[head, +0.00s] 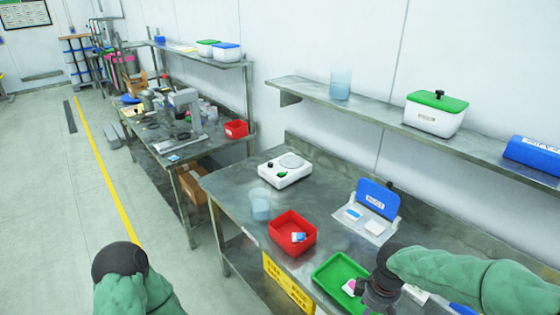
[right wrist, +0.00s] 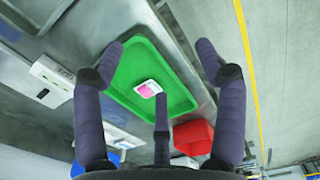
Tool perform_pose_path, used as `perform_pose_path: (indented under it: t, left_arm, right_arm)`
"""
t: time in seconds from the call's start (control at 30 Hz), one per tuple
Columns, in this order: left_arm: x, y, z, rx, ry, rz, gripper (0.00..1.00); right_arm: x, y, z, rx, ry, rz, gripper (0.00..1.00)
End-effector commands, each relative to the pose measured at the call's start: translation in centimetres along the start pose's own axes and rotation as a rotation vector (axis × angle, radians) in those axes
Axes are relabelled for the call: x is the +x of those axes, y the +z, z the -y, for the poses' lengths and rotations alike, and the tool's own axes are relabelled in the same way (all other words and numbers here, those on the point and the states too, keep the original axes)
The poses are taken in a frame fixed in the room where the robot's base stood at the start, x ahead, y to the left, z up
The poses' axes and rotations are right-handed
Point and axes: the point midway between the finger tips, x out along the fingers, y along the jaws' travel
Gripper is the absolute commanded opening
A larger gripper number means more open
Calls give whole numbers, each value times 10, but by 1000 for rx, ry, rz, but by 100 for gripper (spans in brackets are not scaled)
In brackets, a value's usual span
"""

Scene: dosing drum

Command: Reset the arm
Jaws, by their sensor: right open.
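My right arm reaches in from the right in the head view, with the dark right gripper (head: 378,292) over the right side of the green tray (head: 328,272). In the right wrist view the right gripper (right wrist: 160,70) has its fingers spread apart with nothing between them. A small white and pink item (right wrist: 148,89) lies in the green tray (right wrist: 178,82), beyond the fingertips. My left arm shows only as a green sleeve and a dark rounded joint at the lower left of the head view; no left fingers are visible.
A red bin (head: 293,240) holding a small blue and white item stands beside the green tray. A translucent cup (head: 260,204), a white scale (head: 285,172) and an open blue-lidded box (head: 377,197) stand on the bench. A shelf (head: 345,112) runs above.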

Motion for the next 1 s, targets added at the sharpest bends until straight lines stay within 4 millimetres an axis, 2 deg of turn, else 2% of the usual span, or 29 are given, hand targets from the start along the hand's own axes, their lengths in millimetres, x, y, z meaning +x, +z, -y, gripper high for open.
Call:
perform_pose_path:
  t: [0.27, 0.47, 0.57, 0.77, 1.0]
  left_arm:
    - [2, -2, 0, 0, 0, -4, 40]
    - [3, -2, 1, 0, 0, -3, 40]
    - [4, -2, 1, 0, 0, -3, 40]
    - [6, -2, 2, 0, 0, -3, 40]
    - [9, -2, 3, 0, 0, -3, 40]
  right_arm:
    - [33, -12, 14, 46, -50, -30, 72]
    - [65, -23, 30, 104, -100, -59, 72]
    - [86, -28, 41, 149, -135, -76, 72]
    - [145, -37, 76, 302, -222, -113, 72]
    - [209, -33, 120, 530, -299, -132, 72]
